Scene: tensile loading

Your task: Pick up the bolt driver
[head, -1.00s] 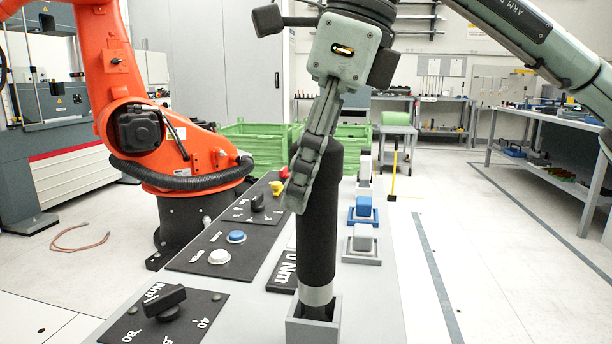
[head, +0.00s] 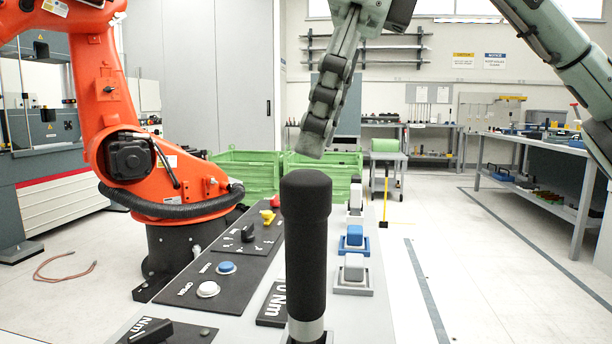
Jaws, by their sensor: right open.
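The bolt driver (head: 306,250) has a thick black cylindrical grip and a silver collar at its lower end. It stands upright on the grey bench at the bottom middle of the head view, its foot cut off by the picture edge. My right gripper (head: 318,148) is above the driver's top, apart from it and empty. Its jaws are open, though only one dark linked finger shows clearly. My left gripper is not in view.
The grey bench (head: 358,318) carries a black control panel (head: 205,275) with knobs and buttons, plus blue and grey switches (head: 353,238) to the right. An orange robot arm (head: 128,155) stands at left. Green crates (head: 248,172) are behind.

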